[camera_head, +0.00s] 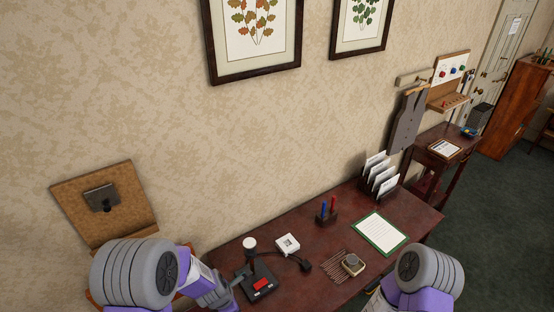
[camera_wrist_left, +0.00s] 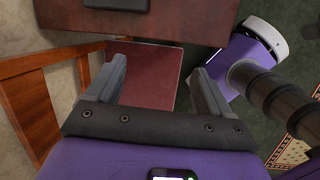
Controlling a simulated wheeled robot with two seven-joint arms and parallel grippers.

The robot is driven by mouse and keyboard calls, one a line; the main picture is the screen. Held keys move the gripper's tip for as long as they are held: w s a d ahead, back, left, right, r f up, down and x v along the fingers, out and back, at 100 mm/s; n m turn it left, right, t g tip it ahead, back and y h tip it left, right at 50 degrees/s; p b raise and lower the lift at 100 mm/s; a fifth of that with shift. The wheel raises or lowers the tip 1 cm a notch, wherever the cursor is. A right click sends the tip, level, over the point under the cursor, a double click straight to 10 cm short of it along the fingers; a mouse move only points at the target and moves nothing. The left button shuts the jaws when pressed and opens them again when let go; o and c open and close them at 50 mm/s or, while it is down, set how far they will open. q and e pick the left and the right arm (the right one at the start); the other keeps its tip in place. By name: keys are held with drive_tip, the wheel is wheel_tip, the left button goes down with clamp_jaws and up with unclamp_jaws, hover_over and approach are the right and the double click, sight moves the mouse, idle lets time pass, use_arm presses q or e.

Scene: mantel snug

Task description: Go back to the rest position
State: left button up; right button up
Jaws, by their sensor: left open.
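My left arm (camera_head: 140,272) comes in at the lower left of the head view, bent beside the near left part of the dark red-brown desk (camera_head: 318,240). In the left wrist view my left gripper (camera_wrist_left: 160,75) is open, with its two grey fingers wide apart and nothing between them. Beyond the fingers are a red seat-like surface (camera_wrist_left: 150,88) and the edge of a wooden surface (camera_wrist_left: 170,22). My right arm (camera_head: 420,275) shows at the lower right of the head view; its gripper is out of the picture.
On the desk are a black device with a red top (camera_head: 262,285), a white square box (camera_head: 287,244), a pen holder (camera_head: 327,214), a letter rack (camera_head: 380,182), a green-edged sheet (camera_head: 380,233) and a small tin (camera_head: 352,264). A wooden chair frame (camera_wrist_left: 35,95) stands left in the wrist view.

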use_arm(q)
drive_tip(key=s+d+f+m+g+h+b, duration=0.2)
drive_tip(key=s+f+m+b, duration=0.5)
drive_tip(key=s+f+m, duration=0.9)
wheel_tip(320, 180, down, 3)
drive_tip(key=d+m, duration=0.1)
drive_tip(key=m, duration=0.4)
drive_tip(key=shift+s+d+h+b, duration=0.15)
drive_tip(key=shift+d+h+b, duration=0.15)
drive_tip(key=shift+d+b, duration=0.05)
use_arm(e)
wheel_tip(320, 180, down, 8)
drive_tip(key=shift+s, duration=0.4)
